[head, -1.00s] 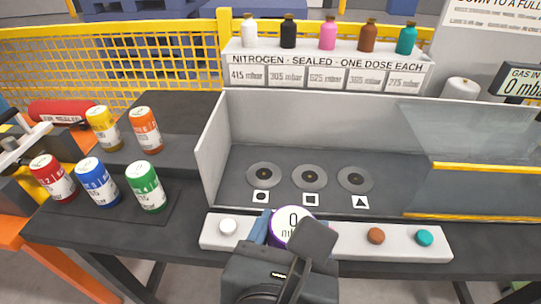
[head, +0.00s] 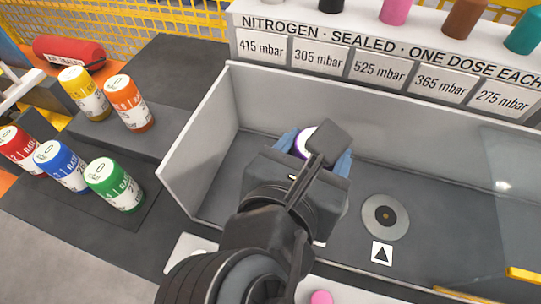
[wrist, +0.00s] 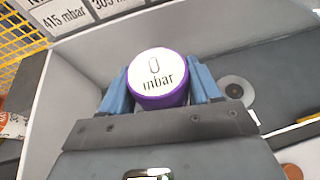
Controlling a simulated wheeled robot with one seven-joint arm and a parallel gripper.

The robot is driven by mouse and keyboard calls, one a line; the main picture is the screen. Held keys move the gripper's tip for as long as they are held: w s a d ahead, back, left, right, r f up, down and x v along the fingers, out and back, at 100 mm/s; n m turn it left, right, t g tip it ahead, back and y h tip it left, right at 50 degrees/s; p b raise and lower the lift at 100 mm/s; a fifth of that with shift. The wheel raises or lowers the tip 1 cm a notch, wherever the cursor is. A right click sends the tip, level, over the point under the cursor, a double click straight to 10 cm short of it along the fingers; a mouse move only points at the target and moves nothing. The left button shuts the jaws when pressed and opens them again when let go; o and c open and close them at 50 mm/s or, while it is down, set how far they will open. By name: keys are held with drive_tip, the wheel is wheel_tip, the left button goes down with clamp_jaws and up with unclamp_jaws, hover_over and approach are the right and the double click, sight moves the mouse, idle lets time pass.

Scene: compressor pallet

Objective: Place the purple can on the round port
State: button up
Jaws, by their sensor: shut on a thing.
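The purple can (head: 301,143) has a white top, which reads 0 mbar in the wrist view (wrist: 154,74). My gripper (head: 322,150) is shut on it, with a blue finger on each side. It holds the can inside the grey walled bay, and I cannot tell how high above the floor. The port with the triangle mark (head: 385,217) shows to the right.
The bay's left wall (head: 200,145) and back wall stand close around my gripper. Red, blue, green (head: 114,184), yellow and orange (head: 130,103) cans stand to the left. A nitrogen shelf (head: 375,60) with bottles is behind. A clear panel is at right.

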drive_tip(key=w+a+f+b, duration=0.1)
drive_tip(key=w+a+f, duration=0.5)
drive_tip(key=f, duration=0.3)
drive_tip(key=shift+w, duration=0.15)
drive_tip(key=shift+f, duration=0.15)
drive_tip(key=o, duration=1.3)
drive_tip(key=shift+f, duration=0.1)
drive_tip(key=shift+b, duration=0.35)
drive_tip(key=p+v, duration=0.1)
drive_tip(key=v, duration=1.1)
